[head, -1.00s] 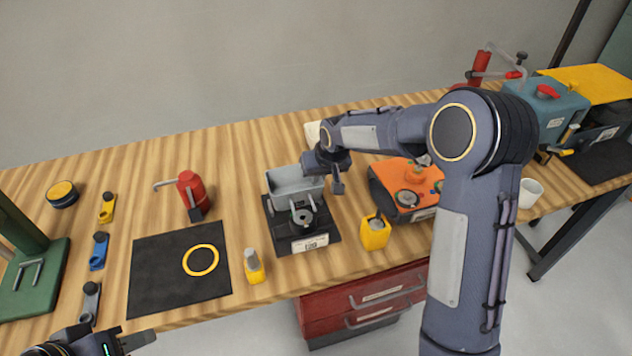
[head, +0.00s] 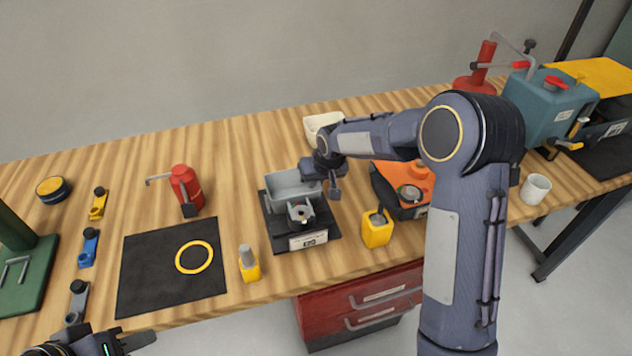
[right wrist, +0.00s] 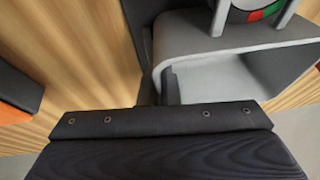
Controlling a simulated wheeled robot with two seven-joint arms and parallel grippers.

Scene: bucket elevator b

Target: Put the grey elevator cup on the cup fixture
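The grey elevator cup (head: 290,180) is an open trough at the back of a dark fixture plate (head: 320,231) with a white label, in the head view. I take this plate for the cup fixture; I cannot tell whether the cup is seated. A grey bracket with a round part (head: 300,211) stands in front of it. My right gripper (head: 331,186) is at the cup's right end. In the right wrist view the cup (right wrist: 225,62) reaches the gripper's dark edge; its grip is hidden. My left gripper (head: 130,340) is at the bottom left, away from the cup; its opening is unclear.
A cream cup (head: 318,122) stands behind the right gripper. An orange-topped unit (head: 408,180) and yellow block (head: 377,230) are to the right. A yellow bottle (head: 249,264), black mat (head: 150,272) and red can (head: 187,187) are to the left. Free wood lies behind the can.

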